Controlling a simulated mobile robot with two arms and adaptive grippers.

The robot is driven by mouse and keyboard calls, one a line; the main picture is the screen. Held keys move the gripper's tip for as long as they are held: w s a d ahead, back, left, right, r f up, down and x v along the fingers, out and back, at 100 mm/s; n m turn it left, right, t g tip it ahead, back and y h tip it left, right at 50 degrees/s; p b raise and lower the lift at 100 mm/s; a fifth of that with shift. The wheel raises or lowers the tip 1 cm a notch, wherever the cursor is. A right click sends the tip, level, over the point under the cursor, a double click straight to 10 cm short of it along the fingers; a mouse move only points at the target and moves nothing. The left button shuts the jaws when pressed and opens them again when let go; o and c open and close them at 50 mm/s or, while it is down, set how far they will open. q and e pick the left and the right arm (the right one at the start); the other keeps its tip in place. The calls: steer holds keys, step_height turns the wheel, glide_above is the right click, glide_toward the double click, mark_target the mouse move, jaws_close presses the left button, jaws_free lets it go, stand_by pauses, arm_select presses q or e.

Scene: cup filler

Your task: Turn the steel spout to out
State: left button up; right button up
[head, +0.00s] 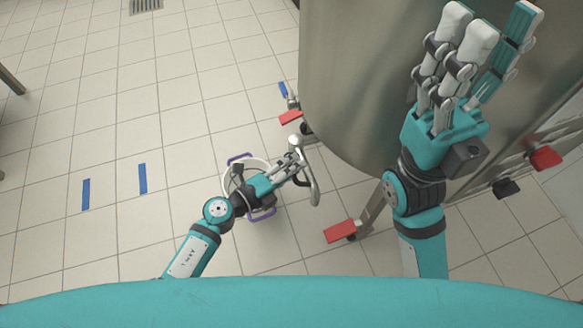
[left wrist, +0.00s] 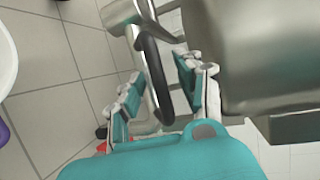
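The steel spout (head: 314,182) is a curved pipe with a rounded top end beside the large steel tank. My left gripper (head: 299,169) is at the spout, its fingers overlapping it in the head view. In the left wrist view, the steel pipe (left wrist: 116,14) comes in from the top. A dark curved part and a steel tube lie between the two spread fingers of my left gripper (left wrist: 158,88), with a visible gap to the right finger. Contact with the left finger is unclear. My right gripper (head: 485,20) is raised in front of the tank, open and empty.
The steel tank (head: 350,60) fills the upper right. A round white container with purple handles (head: 262,214) stands under my left gripper. Red pedals (head: 340,231) stick out near the tank's base. Tiled floor with blue tape marks (head: 143,179) is clear on the left.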

arm_select(q)
jaws_close()
